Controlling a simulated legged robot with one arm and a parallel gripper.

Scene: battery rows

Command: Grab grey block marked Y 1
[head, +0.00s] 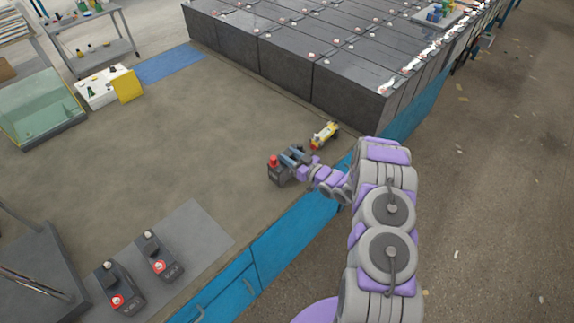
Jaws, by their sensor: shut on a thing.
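A dark grey block (274,177) with a red knob on top is at the end of my arm, over the brown surface near its blue front edge. My gripper (288,162) is shut on this block. The fingers hide part of it, and I cannot read any marking on it. I cannot tell whether it touches the surface. Two similar dark grey blocks with red and pale knobs stand at the lower left, one nearer (119,287) and one farther (157,258). Their markings are too small to read.
A yellow object (325,133) lies just beyond my gripper. Rows of dark batteries (288,65) stand at the back. A glass-sided box (40,110) and a white box with a yellow panel (103,88) are at the left. The middle of the brown surface (165,145) is clear.

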